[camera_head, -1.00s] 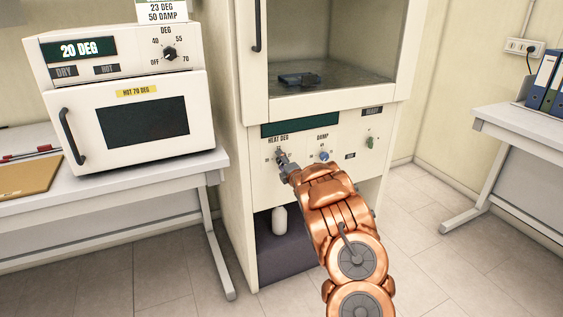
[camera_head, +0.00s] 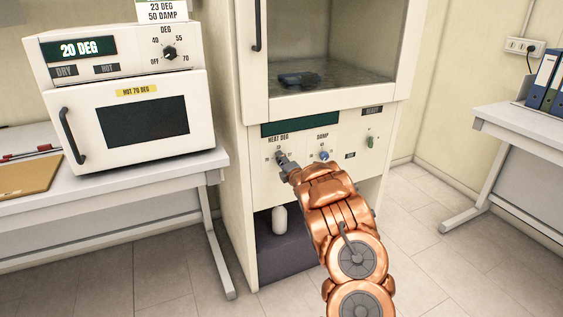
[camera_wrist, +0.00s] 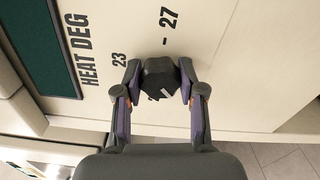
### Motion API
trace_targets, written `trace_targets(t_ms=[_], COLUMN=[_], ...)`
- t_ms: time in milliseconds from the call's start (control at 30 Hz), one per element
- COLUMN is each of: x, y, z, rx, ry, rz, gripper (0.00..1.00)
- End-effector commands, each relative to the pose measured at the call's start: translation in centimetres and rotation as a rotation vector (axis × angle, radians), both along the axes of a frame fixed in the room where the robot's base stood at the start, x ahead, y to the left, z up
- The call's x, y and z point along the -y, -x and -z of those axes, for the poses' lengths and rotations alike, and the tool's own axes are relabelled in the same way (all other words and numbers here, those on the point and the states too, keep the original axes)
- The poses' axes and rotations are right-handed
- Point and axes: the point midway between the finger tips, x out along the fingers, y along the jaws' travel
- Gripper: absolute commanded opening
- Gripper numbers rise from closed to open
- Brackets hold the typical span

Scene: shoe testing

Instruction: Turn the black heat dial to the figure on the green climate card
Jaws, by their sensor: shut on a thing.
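The black heat dial (camera_wrist: 159,77) is on the cabinet's white front panel under the label HEAT DEG. In the wrist view its figures 23 and 27 can be read; another beside the dial is partly hidden. My gripper (camera_wrist: 160,90) has one finger on each side of the dial and is shut on it. A small white line shows on the dial's face, but I cannot tell for sure which figure it marks. The climate card (camera_head: 162,11) stands above the oven and reads 23 DEG, 50 DAMP; its top is cut off. In the head view my gripper (camera_head: 283,162) covers most of the dial.
A blue DAMP dial (camera_head: 323,155) and a green knob (camera_head: 371,142) are to the right on the same panel. A white oven (camera_head: 128,100) with its own DEG dial (camera_head: 170,53) stands on the left table. A white bottle (camera_head: 280,220) is below the panel.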

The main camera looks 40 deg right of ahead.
Motion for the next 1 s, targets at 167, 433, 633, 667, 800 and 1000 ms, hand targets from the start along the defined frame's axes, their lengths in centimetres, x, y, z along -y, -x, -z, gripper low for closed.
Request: trace_targets(t_ms=[167,433,633,667,800,1000], x=[0.0,0.0,-0.06,-0.05,-0.02,0.0], y=[0.0,0.0,-0.04,-0.05,-0.05,-0.05], z=[0.09,0.19,0.18,0.15,0.03,-0.06], rx=[0.006,0.048,0.104,0.114,0.159,0.222], ry=[-0.019,-0.14,-0.301,-0.329,-0.455,-0.634], rz=[0.0,0.001,-0.001,0.0,0.0,0.0], gripper=[0.05,0.05,0.05,0.05,0.05,0.05])
